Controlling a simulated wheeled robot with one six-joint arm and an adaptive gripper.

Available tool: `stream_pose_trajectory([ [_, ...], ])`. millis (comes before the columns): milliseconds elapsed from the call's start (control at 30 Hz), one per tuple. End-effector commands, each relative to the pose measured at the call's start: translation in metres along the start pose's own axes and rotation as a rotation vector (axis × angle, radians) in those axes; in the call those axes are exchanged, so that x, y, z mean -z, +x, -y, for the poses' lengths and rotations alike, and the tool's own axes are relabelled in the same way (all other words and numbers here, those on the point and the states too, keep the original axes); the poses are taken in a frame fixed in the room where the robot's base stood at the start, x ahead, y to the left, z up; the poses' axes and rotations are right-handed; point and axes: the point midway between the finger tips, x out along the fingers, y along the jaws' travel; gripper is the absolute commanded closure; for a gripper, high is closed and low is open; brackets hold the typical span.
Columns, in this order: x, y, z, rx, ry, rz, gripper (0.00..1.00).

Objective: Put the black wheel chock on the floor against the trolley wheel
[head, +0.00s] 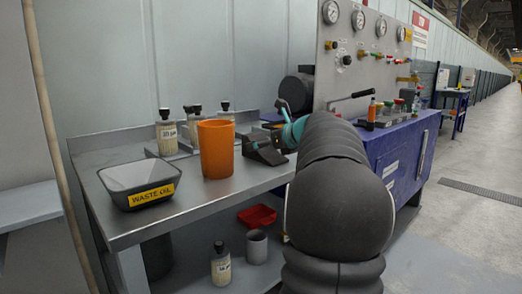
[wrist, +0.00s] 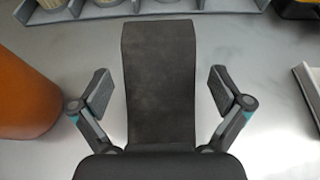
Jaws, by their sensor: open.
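The black wheel chock (head: 264,152) stands on the steel table, right of the orange cup. In the wrist view the chock (wrist: 160,75) lies between my open fingers, with a gap on each side. My gripper (wrist: 160,95) is open around it and not touching it with the fingertips. In the head view my gripper (head: 288,132) is partly hidden by my own arm, close to the chock. The chock's near end is hidden under the gripper body in the wrist view. I see no trolley wheel in either view.
An orange cup (head: 216,148) stands close left of the chock. A waste oil tray (head: 140,184) sits at the table's front left. Sample bottles (head: 166,132) stand in a rack at the back. A blue cabinet (head: 400,150) is on the right; open floor (head: 470,230) lies beyond.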

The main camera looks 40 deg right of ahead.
Motion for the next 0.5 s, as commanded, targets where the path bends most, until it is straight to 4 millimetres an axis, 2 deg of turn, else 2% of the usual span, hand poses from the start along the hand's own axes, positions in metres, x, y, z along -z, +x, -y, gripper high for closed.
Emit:
stream_pose_trajectory([
  [33, 0.000, 0.009, -0.001, -0.004, 0.000, -0.001, 0.00],
  [133, 0.000, 0.020, -0.001, -0.002, 0.000, 0.000, 0.00],
  [367, 0.000, 0.023, 0.000, -0.001, 0.000, 0.000, 0.00],
  [400, 0.000, 0.023, 0.000, -0.001, 0.000, 0.000, 0.03],
  [500, 0.000, 0.023, 0.000, -0.001, 0.000, 0.000, 0.28],
])
